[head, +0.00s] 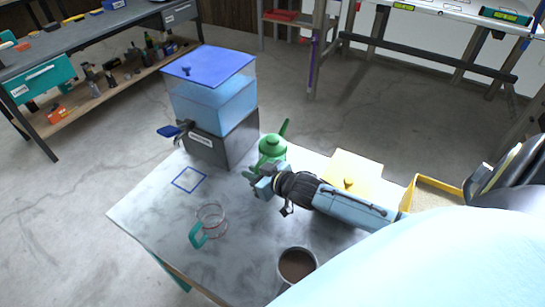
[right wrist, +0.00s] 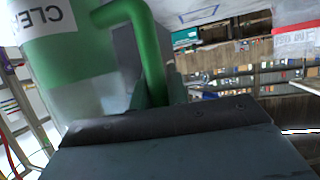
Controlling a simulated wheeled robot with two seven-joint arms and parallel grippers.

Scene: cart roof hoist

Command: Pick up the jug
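A clear jug (head: 197,238) with a red rim and a teal handle stands on the marble-topped table (head: 140,213), left of my right arm. A green lidded vessel (head: 272,147) with a spout stands behind my right gripper (head: 260,183). In the right wrist view, this green vessel (right wrist: 78,58) has a white label, partly cut off. Its bent green handle (right wrist: 152,45) runs down between the fingers of my right gripper (right wrist: 158,95). Whether the fingers press on the handle cannot be told. My left gripper is not in view.
A water tank with a blue lid (head: 212,64) and a tap stands on a grey base at the table's back. A blue square outline (head: 189,179) lies below the tap. A brown-filled cup (head: 297,265), a yellow board (head: 354,171) and a yellow tray (head: 437,182) flank my right arm.

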